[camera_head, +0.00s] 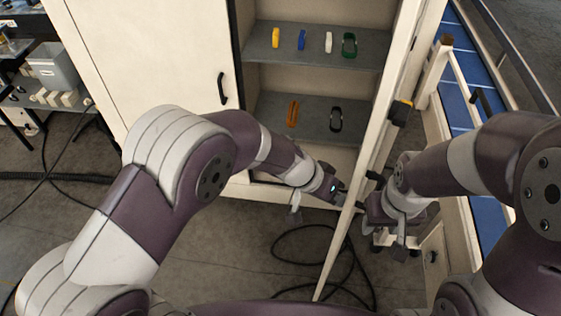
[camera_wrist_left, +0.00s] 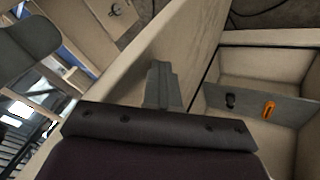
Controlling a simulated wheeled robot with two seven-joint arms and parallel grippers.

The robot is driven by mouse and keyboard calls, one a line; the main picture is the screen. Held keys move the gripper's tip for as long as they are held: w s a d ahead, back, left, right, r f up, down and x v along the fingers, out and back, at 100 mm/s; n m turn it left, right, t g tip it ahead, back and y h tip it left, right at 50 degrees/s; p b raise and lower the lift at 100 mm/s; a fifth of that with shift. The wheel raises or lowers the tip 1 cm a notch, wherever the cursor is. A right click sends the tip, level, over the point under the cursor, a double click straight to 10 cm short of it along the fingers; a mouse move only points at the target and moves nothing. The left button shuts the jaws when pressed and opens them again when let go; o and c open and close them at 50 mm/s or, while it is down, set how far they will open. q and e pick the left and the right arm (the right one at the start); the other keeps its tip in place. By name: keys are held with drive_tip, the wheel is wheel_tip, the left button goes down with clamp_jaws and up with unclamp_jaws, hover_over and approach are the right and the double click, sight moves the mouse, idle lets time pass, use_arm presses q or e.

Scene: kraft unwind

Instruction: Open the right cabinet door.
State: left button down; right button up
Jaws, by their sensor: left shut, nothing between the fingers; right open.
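The right cabinet door (camera_head: 385,125) stands swung outward from the cabinet, seen nearly edge-on, and the shelves behind it are exposed. The left cabinet door (camera_head: 165,60) is closed, with a black handle (camera_head: 222,88). My left gripper (camera_head: 341,192) is at the inner side of the right door, low near its free edge. Its fingers are together and empty in the left wrist view (camera_wrist_left: 162,85); whether they touch the door is unclear. My right gripper (camera_head: 398,248) is open on the outer side of the door. The right door's handle is not clearly visible.
The upper shelf (camera_head: 310,50) holds several coloured ring-like items; the lower shelf (camera_head: 265,112) holds an orange one (camera_head: 293,113) and a black one (camera_head: 336,119). A blue-topped conveyor (camera_head: 470,110) stands close at right. Black cable (camera_head: 290,232) lies on the floor.

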use_arm(q)
drive_tip(key=b+v, duration=0.2)
drive_tip(key=v, duration=1)
drive_tip(key=shift+r, duration=0.3)
use_arm(e)
drive_tip(key=shift+w+f, duration=0.2)
drive_tip(key=shift+f, duration=0.4)
drive_tip(key=shift+w+f, duration=0.15)
drive_tip(key=shift+f, duration=0.45)
use_arm(q)
drive_tip(key=s+a+f+n+y, duration=0.2)
drive_tip(key=a, duration=0.5)
drive_tip(key=s+a+f+n+y, duration=0.2)
drive_tip(key=a+f+y, duration=0.1)
drive_tip(key=a, duration=0.4)
drive_tip(key=s+a+f+n+y, duration=0.2)
drive_tip(key=s+a+n, duration=0.1)
drive_tip(key=a, duration=0.4)
drive_tip(key=shift+a+f, duration=0.25)
drive_tip(key=shift+f, duration=0.05)
